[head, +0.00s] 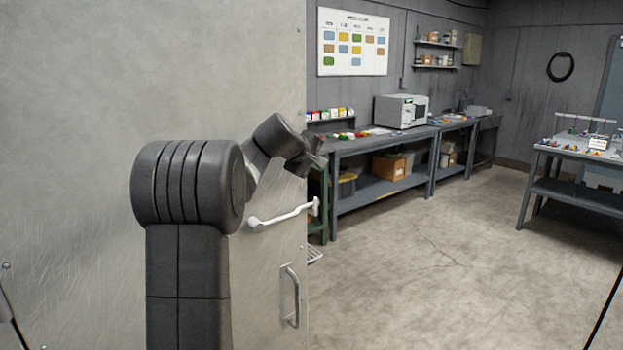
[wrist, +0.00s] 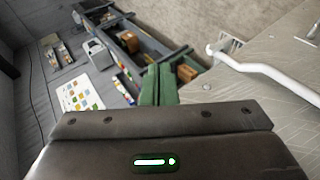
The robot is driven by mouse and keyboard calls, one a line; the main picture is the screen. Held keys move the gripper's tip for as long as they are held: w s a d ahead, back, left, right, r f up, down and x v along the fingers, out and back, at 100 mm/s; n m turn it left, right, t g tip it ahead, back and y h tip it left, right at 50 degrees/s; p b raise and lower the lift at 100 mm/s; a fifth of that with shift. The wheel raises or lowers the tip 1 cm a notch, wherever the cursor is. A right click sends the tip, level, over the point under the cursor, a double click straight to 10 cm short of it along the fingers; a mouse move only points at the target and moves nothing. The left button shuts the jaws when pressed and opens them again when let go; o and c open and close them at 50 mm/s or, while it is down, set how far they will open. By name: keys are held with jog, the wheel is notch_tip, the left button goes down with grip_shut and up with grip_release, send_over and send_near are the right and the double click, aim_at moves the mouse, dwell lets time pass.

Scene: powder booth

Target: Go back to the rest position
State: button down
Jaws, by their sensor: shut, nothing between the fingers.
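My gripper (head: 312,160) is raised at the end of my bent arm, in front of the large pale panel near its right edge. In the wrist view my gripper (wrist: 158,85) shows its two fingers side by side, shut with nothing between them. The white lever handle (head: 283,217) on the panel is below my gripper and apart from it. The handle also shows in the wrist view (wrist: 262,70), to the right of the fingers.
The pale panel (head: 70,120) fills the left side, with a lower pull handle (head: 291,296). A long workbench (head: 375,145) with a white microwave-like box (head: 401,111) runs along the back wall. Another table (head: 580,155) stands at right. The concrete floor (head: 440,260) between is clear.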

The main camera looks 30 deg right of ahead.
jog(key=shift+s+r, duration=0.1)
jog(key=shift+r, duration=0.3)
jog(key=shift+f, duration=0.15)
jog(key=w+a+f+b, duration=0.1)
jog(key=f, duration=0.3)
jog(key=w+a+f+b, duration=0.1)
jog(key=f, duration=0.3)
jog(key=w+a+f, duration=0.1)
jog(key=w+f, duration=0.1)
jog(key=f, duration=0.2)
jog(key=shift+a+f+b, duration=0.15)
jog(key=shift+f+b, duration=0.25)
jog(key=shift+s+r, duration=0.1)
